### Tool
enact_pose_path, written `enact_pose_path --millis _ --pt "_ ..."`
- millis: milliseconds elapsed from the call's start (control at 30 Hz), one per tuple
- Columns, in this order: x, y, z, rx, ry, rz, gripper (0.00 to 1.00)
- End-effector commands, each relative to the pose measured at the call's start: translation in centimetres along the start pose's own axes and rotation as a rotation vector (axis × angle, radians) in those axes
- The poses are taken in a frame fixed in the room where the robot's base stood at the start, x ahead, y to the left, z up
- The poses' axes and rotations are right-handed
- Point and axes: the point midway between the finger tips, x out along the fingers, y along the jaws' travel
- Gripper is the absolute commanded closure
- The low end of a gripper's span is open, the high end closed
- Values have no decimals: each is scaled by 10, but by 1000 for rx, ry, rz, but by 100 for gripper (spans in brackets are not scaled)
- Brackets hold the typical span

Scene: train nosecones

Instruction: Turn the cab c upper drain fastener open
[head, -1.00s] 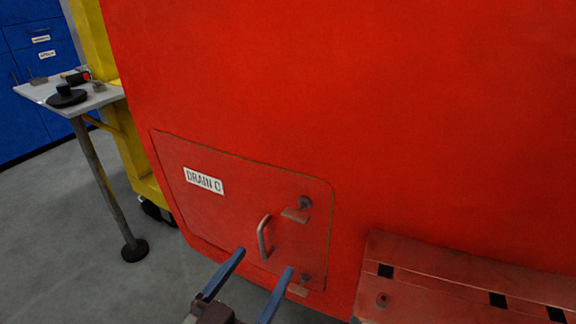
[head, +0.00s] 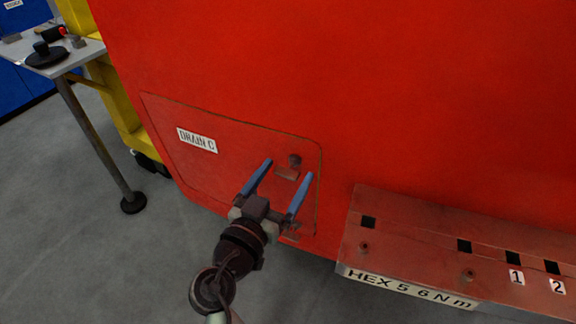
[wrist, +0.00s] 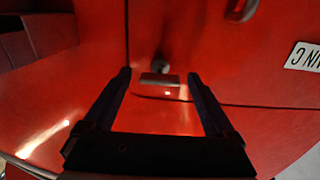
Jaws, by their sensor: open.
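The upper drain fastener is a grey knob (head: 294,160) with a flat tab (head: 286,173) below it, near the top right corner of the red DRAIN C panel (head: 180,165). The tab lies about level. My gripper (head: 288,168) is open, with its blue fingertips on either side of the fastener in the head view. In the wrist view, which shows the panel upside down, the tab (wrist: 160,80) sits between the two dark fingers, apart from both. Whether the fingers reach its depth, I cannot tell. The lower fastener (head: 292,237) is partly hidden by my gripper.
A red ledge (head: 420,225) with dark square slots and a HEX 5 6 N m label juts out at the lower right. The panel's handle (wrist: 242,10) shows in the wrist view. A small table (head: 78,58) with dark parts stands far left.

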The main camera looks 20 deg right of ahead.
Motion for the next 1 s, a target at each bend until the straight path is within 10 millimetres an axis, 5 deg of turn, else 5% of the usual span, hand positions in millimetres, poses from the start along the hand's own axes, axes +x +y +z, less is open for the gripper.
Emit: enact_pose_path --millis 200,500,1000 --pt "18 0 0 0 0 1 10" --pt "19 0 0 0 0 0 12" --pt "19 0 0 0 0 0 96"
